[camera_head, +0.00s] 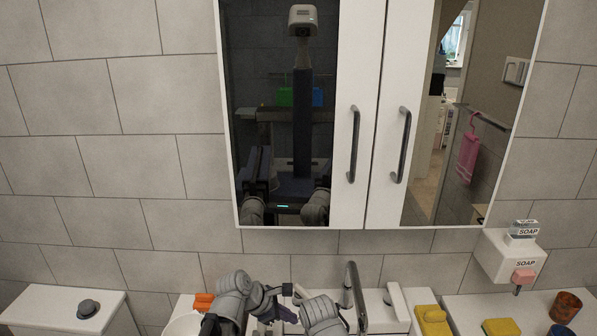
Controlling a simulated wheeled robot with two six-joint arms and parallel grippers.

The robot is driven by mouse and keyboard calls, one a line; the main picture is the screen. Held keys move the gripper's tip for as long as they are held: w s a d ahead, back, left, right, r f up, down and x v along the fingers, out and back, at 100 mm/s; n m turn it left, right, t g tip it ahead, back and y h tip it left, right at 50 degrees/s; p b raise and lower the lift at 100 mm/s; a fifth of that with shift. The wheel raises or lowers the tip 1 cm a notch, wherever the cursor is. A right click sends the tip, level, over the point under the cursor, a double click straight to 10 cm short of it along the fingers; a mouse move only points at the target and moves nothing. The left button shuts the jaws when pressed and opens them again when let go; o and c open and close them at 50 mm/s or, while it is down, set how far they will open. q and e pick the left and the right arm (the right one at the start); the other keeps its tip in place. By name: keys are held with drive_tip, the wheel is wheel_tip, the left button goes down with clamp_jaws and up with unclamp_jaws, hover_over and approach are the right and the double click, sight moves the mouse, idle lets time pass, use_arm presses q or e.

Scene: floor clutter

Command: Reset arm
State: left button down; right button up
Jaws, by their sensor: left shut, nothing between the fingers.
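My left arm comes in at the bottom of the head view, over the washbasin area. Its gripper (286,312) is small and dark at the end of the arm, with its fingers shut and nothing held. My right arm shows just to the right of it, close beside it at the bottom edge. The right gripper's fingers cannot be made out.
A mirror cabinet (348,190) with two handles hangs above. A tall faucet (355,290) stands close to my right arm. A soap dispenser (511,258), yellow sponges (432,315) and a brown cup (565,307) are at right. A white toilet tank (62,306) is at left.

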use_arm(q)
drive_tip(key=s+a+f+m+g+y, duration=0.1)
drive_tip(key=s+m+y, duration=0.1)
drive_tip(key=s+m, duration=0.2)
drive_tip(key=s+a+f+m+g+y, duration=0.1)
drive_tip(key=s+m+y, duration=0.2)
drive_tip(key=m, duration=0.8)
drive_tip(key=s+a+f+m+g+y, duration=0.1)
drive_tip(key=s+f+m+y, duration=0.1)
drive_tip(key=s+m, duration=0.4)
drive_tip(key=shift+s+a+m+g+y, duration=0.2)
drive_tip(key=shift+m+g+y, duration=0.15)
drive_tip(key=shift+m, duration=0.75)
